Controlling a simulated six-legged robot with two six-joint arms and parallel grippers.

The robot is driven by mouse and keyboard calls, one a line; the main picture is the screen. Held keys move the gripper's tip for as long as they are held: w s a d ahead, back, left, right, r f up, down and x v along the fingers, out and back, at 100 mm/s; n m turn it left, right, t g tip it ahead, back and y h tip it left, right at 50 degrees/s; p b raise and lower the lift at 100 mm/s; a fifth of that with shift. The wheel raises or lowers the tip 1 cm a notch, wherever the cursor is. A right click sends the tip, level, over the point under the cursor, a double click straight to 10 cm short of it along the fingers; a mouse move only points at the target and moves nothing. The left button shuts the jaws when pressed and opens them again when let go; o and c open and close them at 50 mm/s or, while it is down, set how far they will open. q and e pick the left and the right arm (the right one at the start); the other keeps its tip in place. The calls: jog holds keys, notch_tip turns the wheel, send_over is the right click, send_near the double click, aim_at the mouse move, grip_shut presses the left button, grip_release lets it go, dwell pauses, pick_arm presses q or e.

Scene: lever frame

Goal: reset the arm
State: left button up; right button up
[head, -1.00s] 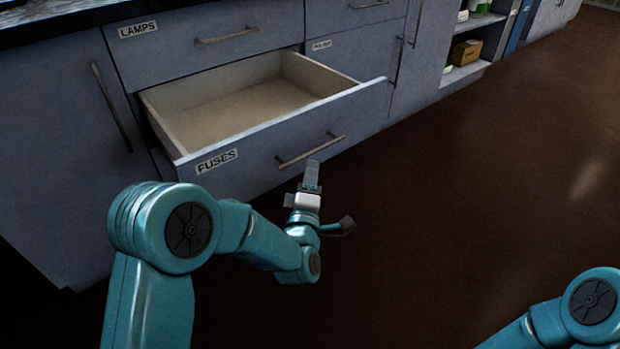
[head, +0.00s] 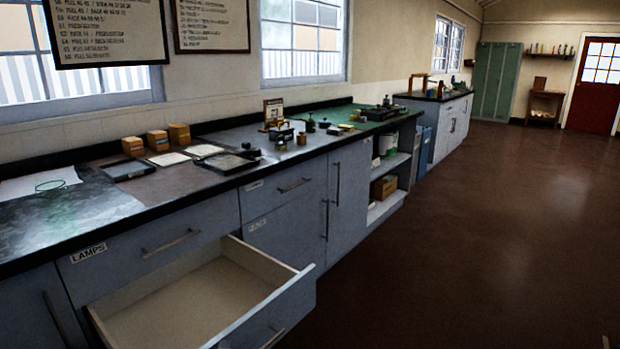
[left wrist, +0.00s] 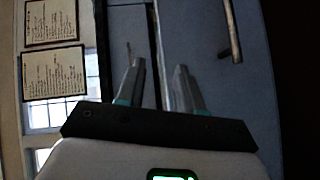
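My left gripper (left wrist: 159,66) shows in the left wrist view, with its two grey fingers apart and nothing visible between them. Blue-grey cabinet fronts and a bar handle (left wrist: 231,30) lie beyond the fingers, turned sideways in that view. The open drawer (head: 262,262) stands out from the cabinet below the drawer labelled LAMPS (head: 150,255). The part of its inside that shows is empty. Its lower front is cut off by the picture edge.
A long worktop (head: 105,205) runs along the wall, with small boxes (head: 157,140), trays and small equipment on it. Open shelves (head: 390,180) stand farther along. The brown floor (head: 470,230) to the right is clear, back to a red door (head: 600,88).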

pick_arm(q)
jog(key=s+d+f+m+g+h+p, duration=0.1)
jog(key=s+m+g+p, duration=0.3)
jog(key=s, duration=0.6)
jog(key=s+d+f+m+g+h+p, duration=0.1)
jog(key=s+d+m+g+h+p, duration=0.2)
jog(key=s, duration=0.8)
jog(key=s+d+f+m+g+h+p, duration=0.1)
jog(key=s+d+m+g+h+p, duration=0.1)
jog(key=s+m+g+p, duration=0.5)
jog(key=s+d+m+g, duration=0.1)
jog(key=s, duration=0.2)
jog(key=shift+s+f+g+h, duration=0.15)
jog(key=shift+f+g+h, duration=0.15)
jog(key=shift+g, duration=0.1)
pick_arm(e)
jog(key=s+r+g, duration=0.1)
jog(key=s+r, duration=0.1)
jog(key=r, duration=0.6)
jog(key=s+a+r+g, duration=0.1)
jog(key=s+r, duration=0.2)
jog(key=r, duration=0.6)
jog(key=shift+a+r, duration=0.15)
jog(key=shift+a, duration=0.1)
pick_arm(q)
jog(key=shift+d, duration=0.1)
